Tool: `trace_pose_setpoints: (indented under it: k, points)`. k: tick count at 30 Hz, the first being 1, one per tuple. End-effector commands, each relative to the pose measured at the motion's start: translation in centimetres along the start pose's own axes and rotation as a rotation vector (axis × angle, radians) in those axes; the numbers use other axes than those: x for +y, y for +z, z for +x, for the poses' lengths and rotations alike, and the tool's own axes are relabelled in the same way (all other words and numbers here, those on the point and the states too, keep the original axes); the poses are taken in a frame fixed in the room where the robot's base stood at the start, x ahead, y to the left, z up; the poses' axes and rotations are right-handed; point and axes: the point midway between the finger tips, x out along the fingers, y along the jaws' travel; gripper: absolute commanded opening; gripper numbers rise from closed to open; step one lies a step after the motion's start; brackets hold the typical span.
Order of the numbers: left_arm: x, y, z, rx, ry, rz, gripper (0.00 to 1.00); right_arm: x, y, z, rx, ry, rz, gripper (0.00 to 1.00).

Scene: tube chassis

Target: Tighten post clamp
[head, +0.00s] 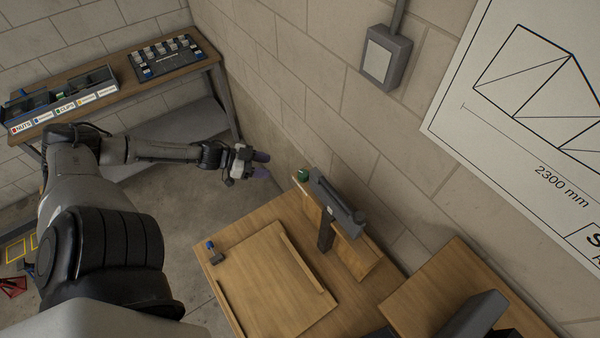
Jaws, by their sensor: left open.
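My left gripper (262,164) reaches in from the left, its two purple-tipped fingers apart and nothing between them. It is left of and apart from a dark grey metal fixture (334,203) on an upright wooden board (352,258) at the back of the wooden table. A dark post (326,230) stands in front of the board below the fixture. A green knob-like part (302,175) shows at the fixture's left end. I cannot tell for sure which part is the post clamp or how tight it is. My right gripper is not in view.
The wooden table (230,246) holds a raised board (270,285) and a small blue-topped block (213,253). A second wooden surface (425,290) with dark pieces (470,318) is at lower right. A shelf (125,90) with bins stands at upper left. The wall rises close behind.

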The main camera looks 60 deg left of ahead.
Motion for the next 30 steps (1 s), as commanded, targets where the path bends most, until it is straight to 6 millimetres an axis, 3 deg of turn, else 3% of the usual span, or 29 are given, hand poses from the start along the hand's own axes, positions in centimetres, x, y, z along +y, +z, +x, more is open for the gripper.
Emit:
trace_pose_setpoints:
  k: [15, 30]
  points:
    - [-0.1, -0.1, 7.1, 0.004, 0.001, 0.001, 0.49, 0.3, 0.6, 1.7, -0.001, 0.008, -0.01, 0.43]
    - [0.0, -0.1, 11.6, 0.003, 0.001, -0.001, 0.49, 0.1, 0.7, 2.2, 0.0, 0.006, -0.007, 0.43]
